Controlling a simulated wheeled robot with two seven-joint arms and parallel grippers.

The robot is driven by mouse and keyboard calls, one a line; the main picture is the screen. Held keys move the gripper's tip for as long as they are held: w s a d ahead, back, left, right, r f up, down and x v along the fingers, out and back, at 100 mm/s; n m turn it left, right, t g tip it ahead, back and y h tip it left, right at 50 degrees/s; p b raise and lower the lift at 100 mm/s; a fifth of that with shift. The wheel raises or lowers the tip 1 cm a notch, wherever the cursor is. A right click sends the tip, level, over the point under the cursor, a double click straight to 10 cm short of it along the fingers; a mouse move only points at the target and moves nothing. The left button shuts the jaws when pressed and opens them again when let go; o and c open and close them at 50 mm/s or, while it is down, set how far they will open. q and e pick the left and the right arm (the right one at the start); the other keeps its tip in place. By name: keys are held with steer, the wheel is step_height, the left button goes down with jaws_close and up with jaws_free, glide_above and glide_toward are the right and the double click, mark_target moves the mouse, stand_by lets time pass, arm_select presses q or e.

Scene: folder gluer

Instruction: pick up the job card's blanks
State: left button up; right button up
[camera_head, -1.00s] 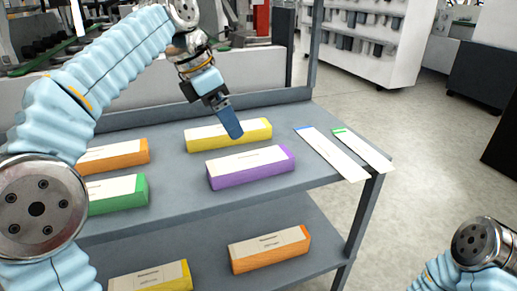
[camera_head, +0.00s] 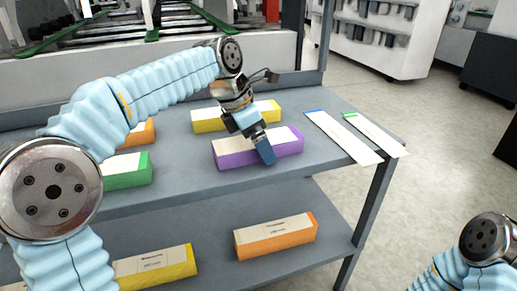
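Packs of blanks lie on a grey two-level shelf cart. A purple pack (camera_head: 232,155) with a pale top is at the middle of the upper shelf. My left gripper (camera_head: 266,152) points down at its right part; the fingers overlap the pack's top and front in the view. I cannot tell whether they touch it or how far they are open. A yellow pack (camera_head: 208,119) lies behind. A green pack (camera_head: 128,170) and an orange pack (camera_head: 140,134) lie to the left. Two cards, one blue-ended (camera_head: 343,138) and one green-ended (camera_head: 374,134), lie at the right. My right gripper is out of view.
The lower shelf (camera_head: 325,240) holds an orange pack (camera_head: 276,237) and a yellow pack (camera_head: 157,268). A cart post (camera_head: 313,40) rises behind the upper shelf. The floor (camera_head: 440,150) to the right is clear.

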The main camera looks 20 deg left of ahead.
arm_select(q)
steer(key=shift+c, duration=0.4)
steer(key=c, duration=1.2)
steer(key=shift+c, duration=0.5)
steer(key=shift+r, duration=0.1)
